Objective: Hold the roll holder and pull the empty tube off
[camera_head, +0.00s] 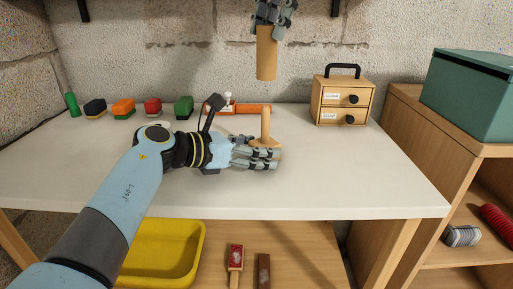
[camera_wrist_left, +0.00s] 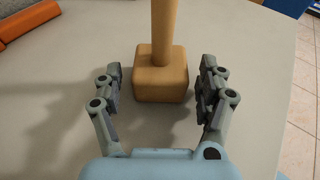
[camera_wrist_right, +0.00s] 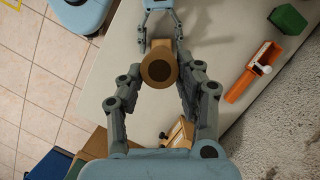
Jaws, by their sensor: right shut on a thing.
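The wooden roll holder, a block base with an upright post (camera_head: 265,122), stands on the white table; the base (camera_wrist_left: 160,82) shows in the left wrist view. My left gripper (camera_head: 258,152) is at the base with a finger on either side; in the left wrist view gaps show between the fingers and the block, so it is open. The brown cardboard tube (camera_head: 266,55) hangs upright above the post, apart from it. My right gripper (camera_head: 270,22) is shut on the tube's upper part; its round end (camera_wrist_right: 159,70) faces the right wrist camera.
An orange tool (camera_head: 245,109) lies behind the holder. Several coloured blocks (camera_head: 123,108) line the back left. A small drawer box (camera_head: 342,100) stands at the right rear. A green case (camera_head: 470,95) sits on the side shelf. The table's front right is clear.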

